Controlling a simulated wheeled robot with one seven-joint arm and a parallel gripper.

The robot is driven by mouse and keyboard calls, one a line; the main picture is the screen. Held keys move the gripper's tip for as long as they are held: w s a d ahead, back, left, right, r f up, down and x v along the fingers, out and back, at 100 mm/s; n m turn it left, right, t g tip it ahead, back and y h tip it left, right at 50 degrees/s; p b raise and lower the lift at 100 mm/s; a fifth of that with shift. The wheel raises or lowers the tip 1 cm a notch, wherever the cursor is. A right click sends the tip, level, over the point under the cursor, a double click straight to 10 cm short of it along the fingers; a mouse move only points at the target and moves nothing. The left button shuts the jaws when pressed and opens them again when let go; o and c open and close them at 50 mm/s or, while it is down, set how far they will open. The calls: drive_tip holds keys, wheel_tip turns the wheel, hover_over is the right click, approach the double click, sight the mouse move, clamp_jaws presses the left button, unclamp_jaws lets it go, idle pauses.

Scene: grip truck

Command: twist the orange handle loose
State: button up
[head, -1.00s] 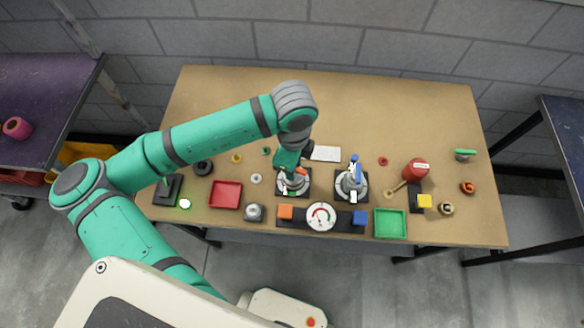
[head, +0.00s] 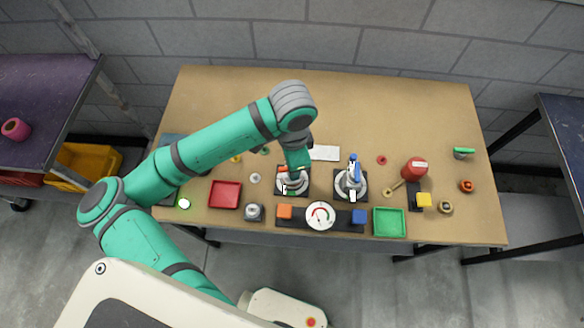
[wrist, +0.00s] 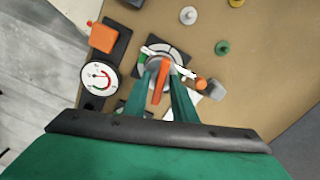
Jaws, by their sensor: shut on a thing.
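The orange handle (wrist: 160,86) is a narrow bar at the middle of a round grey valve base with white and coloured marks (wrist: 157,54). In the wrist view my gripper (wrist: 167,72) is shut on the handle, one green finger on each side. In the head view my gripper (head: 296,172) points down over this valve, and a bit of orange shows at its left. My gripper hides most of the handle there.
A blue-handled valve (head: 354,180) stands just to the right. A gauge (head: 320,215) between an orange block (head: 285,211) and a blue block (head: 359,217) is in front. A red tray (head: 225,195) and green tray (head: 389,222) flank them. The table's back is clear.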

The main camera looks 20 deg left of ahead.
drive_tip(key=o, duration=0.7)
drive_tip(key=shift+r, duration=0.85)
drive_tip(key=shift+d+r, duration=0.1)
drive_tip(key=shift+r, duration=0.75)
drive_tip(key=shift+s+r, duration=0.1)
drive_tip(key=shift+r, duration=1.9)
